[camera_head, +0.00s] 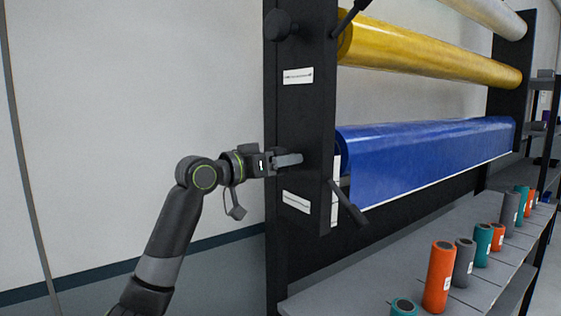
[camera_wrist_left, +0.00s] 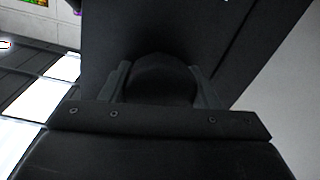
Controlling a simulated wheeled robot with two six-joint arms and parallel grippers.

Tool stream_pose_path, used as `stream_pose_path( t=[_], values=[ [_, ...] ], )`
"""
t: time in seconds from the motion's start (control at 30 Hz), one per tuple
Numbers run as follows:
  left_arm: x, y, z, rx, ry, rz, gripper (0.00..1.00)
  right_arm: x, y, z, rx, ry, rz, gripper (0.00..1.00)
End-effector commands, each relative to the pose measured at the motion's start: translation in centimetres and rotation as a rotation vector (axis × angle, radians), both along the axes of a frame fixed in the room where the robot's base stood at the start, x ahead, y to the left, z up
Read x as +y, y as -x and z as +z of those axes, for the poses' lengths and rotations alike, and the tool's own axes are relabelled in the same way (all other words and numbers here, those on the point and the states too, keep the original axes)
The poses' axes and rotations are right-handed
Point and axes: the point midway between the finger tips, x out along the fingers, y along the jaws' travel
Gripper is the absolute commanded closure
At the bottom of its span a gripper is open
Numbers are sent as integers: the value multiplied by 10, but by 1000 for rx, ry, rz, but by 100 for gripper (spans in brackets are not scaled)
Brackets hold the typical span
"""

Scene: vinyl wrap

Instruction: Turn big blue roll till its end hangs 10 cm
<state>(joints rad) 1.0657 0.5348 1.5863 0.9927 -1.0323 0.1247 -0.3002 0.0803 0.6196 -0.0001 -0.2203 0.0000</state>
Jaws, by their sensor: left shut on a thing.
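The big blue roll (camera_head: 430,150) lies across the rack, and a sheet of its blue film hangs down at the front with a pale lower edge. My left gripper (camera_head: 298,159) is at the outer face of the rack's left black post (camera_head: 300,115), level with the blue roll. In the left wrist view its two fingers (camera_wrist_left: 162,85) are shut on a dark rounded knob (camera_wrist_left: 160,72) in front of the post. A black crank handle (camera_head: 350,205) sticks out below the roll's left end. My right gripper is not in view.
A yellow roll (camera_head: 430,55) and a pale roll (camera_head: 490,15) hang above. Another dark knob (camera_head: 281,25) sits higher on the post. A grey shelf (camera_head: 350,285) below carries several small rolls, including an orange one (camera_head: 438,277). Clear wall lies to the left.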

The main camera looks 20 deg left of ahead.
Motion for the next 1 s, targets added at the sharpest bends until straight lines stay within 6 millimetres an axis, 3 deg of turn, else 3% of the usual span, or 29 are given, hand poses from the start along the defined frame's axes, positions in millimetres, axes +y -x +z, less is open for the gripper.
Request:
stream_pose_path(
  t=[0.43,1.0],
  values=[
    [0,0,-1,-62,-79,1,67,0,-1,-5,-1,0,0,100],
    [0,0,-1,-345,-441,2,67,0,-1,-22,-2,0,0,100]
  ],
)
